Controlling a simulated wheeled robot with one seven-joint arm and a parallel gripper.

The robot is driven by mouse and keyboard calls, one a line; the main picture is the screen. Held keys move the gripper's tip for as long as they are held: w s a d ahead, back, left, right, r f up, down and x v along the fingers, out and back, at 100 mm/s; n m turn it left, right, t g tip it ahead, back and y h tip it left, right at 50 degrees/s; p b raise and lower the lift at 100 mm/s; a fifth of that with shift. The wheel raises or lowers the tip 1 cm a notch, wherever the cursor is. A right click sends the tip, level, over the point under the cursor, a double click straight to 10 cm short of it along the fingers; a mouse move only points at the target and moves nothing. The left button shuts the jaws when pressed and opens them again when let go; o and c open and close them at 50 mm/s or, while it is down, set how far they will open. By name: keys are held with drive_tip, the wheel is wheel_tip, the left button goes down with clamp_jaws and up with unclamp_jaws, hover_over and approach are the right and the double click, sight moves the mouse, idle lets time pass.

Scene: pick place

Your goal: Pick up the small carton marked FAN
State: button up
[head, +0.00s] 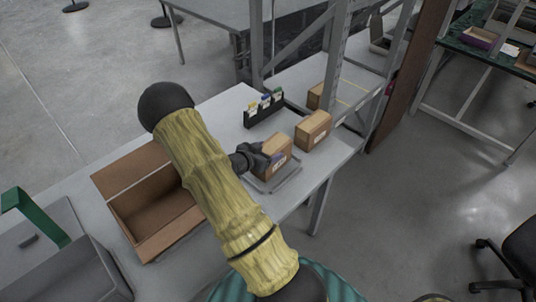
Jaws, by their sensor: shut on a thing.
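My gripper (264,156) is shut on a small brown carton (281,150), reaching it from the left. The carton has a printed label on its front, too small to read here. It is over a flat grey tray (285,183) on the white table. I cannot tell whether it touches the tray. A second brown carton (315,127) with a label stands just to the right and behind it, apart from the gripper. Part of the held carton is hidden by my gripper.
An empty open cardboard box (150,240) is to the left, partly behind my arm. A black holder (264,113) with coloured items stands behind. Another carton (316,95) sits near a metal upright (336,70). The table's front right edge (335,172) is close.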

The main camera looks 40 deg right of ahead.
wheel_tip(320, 180, up, 9)
drive_tip(key=shift+f, duration=0.1)
